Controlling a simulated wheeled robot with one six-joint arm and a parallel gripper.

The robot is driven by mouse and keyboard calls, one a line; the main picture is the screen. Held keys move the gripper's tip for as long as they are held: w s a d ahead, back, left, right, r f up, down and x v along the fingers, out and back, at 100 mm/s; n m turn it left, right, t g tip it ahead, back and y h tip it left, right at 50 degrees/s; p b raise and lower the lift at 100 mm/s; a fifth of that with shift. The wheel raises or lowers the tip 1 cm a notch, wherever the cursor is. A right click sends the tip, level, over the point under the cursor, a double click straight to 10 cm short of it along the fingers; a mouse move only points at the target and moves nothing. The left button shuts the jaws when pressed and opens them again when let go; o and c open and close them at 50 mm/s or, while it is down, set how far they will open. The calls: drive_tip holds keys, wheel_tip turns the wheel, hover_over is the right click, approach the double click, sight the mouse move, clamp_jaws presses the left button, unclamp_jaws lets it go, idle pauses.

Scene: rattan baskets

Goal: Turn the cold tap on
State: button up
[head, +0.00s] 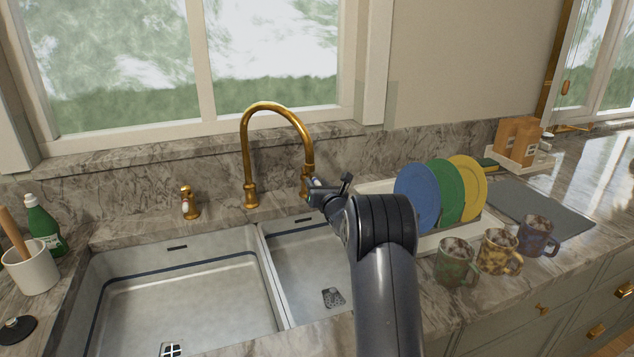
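A brass gooseneck spout (247,150) rises behind the double sink and arches to the right. A small brass tap handle (189,203) stands left of the spout. Brass also shows right of the spout, at the right tap (306,186), mostly hidden by my gripper and the spout's end. No hot or cold marking can be read on either. My gripper (316,192) is beside the right tap, at the end of my dark arm. Whether it touches the tap, and how its fingers stand, cannot be made out.
The double sink (180,246) is empty. To the right are a rack with blue, green and yellow plates (418,197), three patterned mugs (498,254) and a grey mat (540,207). A green bottle (42,225) and a white utensil pot (30,268) stand at the left.

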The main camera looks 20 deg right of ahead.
drive_tip(key=shift+w, duration=0.15)
drive_tip(key=shift+c, duration=0.6)
clamp_jaws()
